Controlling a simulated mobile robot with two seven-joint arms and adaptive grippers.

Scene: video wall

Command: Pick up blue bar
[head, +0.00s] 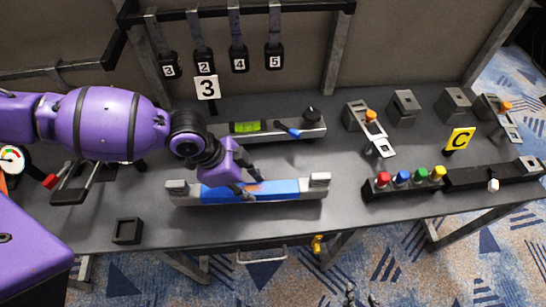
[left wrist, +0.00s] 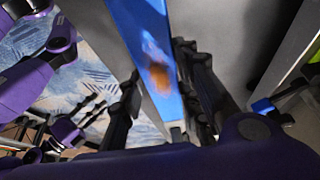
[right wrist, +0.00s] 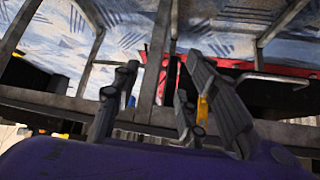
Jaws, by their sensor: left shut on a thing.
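The blue bar (head: 278,187) lies lengthwise in a grey holder (head: 316,200) with raised end blocks at the front of the bench. It has an orange-brown patch near its middle. My left gripper (head: 247,191) reaches down on it from above, with its fingers shut across the bar's width near the patch. In the left wrist view the bar (left wrist: 138,22) runs between the two fingers (left wrist: 158,78). My right gripper (right wrist: 158,75) is open and empty, with the bench frame behind its fingers in the right wrist view.
Behind the bar stands a fixture with a green level vial (head: 247,127) and a blue lever (head: 290,131). A button box (head: 405,190) stands to the right. A small black tray (head: 127,231) is at the front left. Numbered tags (head: 205,68) hang above.

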